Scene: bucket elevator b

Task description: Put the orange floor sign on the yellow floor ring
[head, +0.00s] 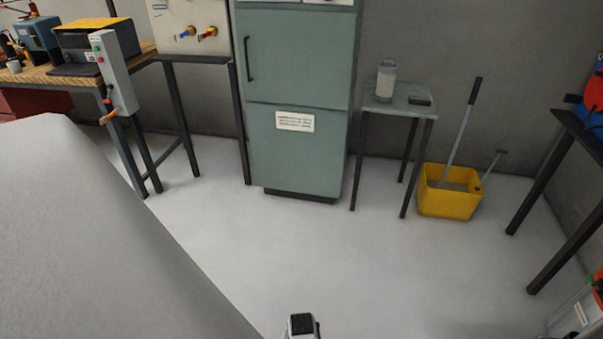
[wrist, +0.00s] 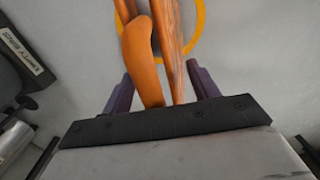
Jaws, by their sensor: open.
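The orange floor sign (wrist: 143,62) shows in the wrist view as two narrow orange panels, running up out of the top of the picture. The yellow floor ring (wrist: 199,35) lies on the floor around and behind the sign's panels; part of it is hidden by them or cut off by the frame. My gripper (wrist: 160,83) is open, with one dark finger on each side of the panels and a gap to the right finger. I cannot tell whether the sign's feet touch the floor. Neither sign nor ring shows in the head view.
A yellow mop bucket (head: 450,200), a small side table (head: 400,105) and a green cabinet (head: 297,150) stand along the back wall. A workbench (head: 150,50) is at the left. A grey object with a label (wrist: 22,50) is at the wrist view's left. The middle floor is clear.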

